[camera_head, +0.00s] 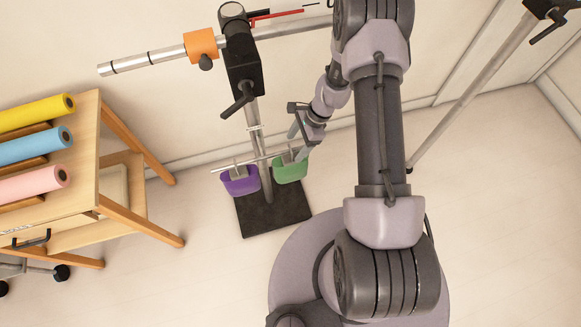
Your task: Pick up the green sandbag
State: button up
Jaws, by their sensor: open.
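The green sandbag (290,170) hangs on the right side of a thin horizontal rod on the stand, above its dark base. My gripper (296,142) is just above the green sandbag, with its fingers close to the bag's top and handle. The jaws are open, and part of the bag's top is hidden behind them. I cannot tell if the fingers touch the bag. A purple sandbag (240,181) hangs on the left side of the same rod.
The stand's pole (254,125) rises behind the bags from a dark square base (270,214). A wooden table (88,150) with yellow, blue and pink rolls stands at left. A silver pole (465,90) leans at right. Open floor lies between table and base.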

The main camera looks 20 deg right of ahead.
aim_at(290, 162)
jog(key=b+x, duration=0.1)
jog(key=x, duration=0.3)
jog(key=b+x, duration=0.1)
jog(key=x, duration=0.1)
jog(key=shift+s+d+f+b, duration=0.2)
jog(key=shift+s+b, duration=0.05)
jog(key=shift+b, duration=0.05)
jog(key=shift+r, duration=0.1)
grip_shut()
